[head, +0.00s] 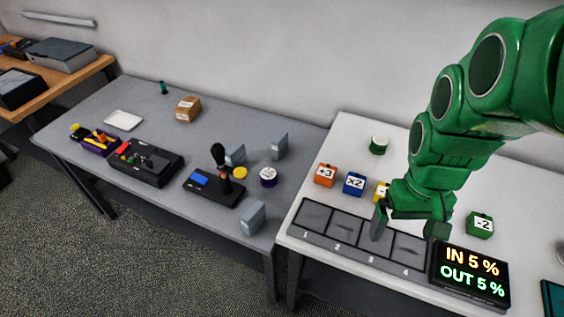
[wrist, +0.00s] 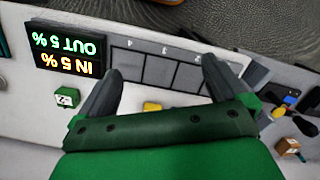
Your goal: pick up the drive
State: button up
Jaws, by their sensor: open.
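My gripper (head: 408,228) is open, its two fingers spread over the four-slot tray (head: 292,229) on the white table. In the wrist view my gripper (wrist: 161,75) has nothing between its fingers. I cannot tell for sure which object is the drive. On the white table are an orange "+3" cube (head: 325,175), a blue "x2" cube (head: 354,184), a partly hidden yellow cube (head: 381,190) and a green "-2" cube (head: 480,225).
A black display (head: 470,274) reads IN 5 %, OUT 5 %, right of the tray. A green-and-white round item (head: 379,145) stands at the back. The grey table holds a joystick (head: 213,190), a black control box (head: 146,161) and a cardboard box (head: 187,109).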

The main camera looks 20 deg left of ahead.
jog(key=w+a+f+n, duration=0.35)
jog(key=w+a, duration=0.25)
jog(key=a, duration=0.4)
jog(key=n+t, duration=0.1)
jog(key=n, duration=0.6)
send_over(253, 210)
jog(key=f, duration=1.4)
jog(key=shift+w+d+f, duration=0.15)
jog(key=shift+w+d, duration=0.1)
jog(key=shift+s+a+f+n, duration=0.1)
jog(key=shift+a+f+n, duration=0.2)
jog(key=shift+f, duration=0.15)
jog(key=shift+s+f, duration=0.2)
jog(key=shift+f, duration=3.5)
jog(key=c, duration=0.9)
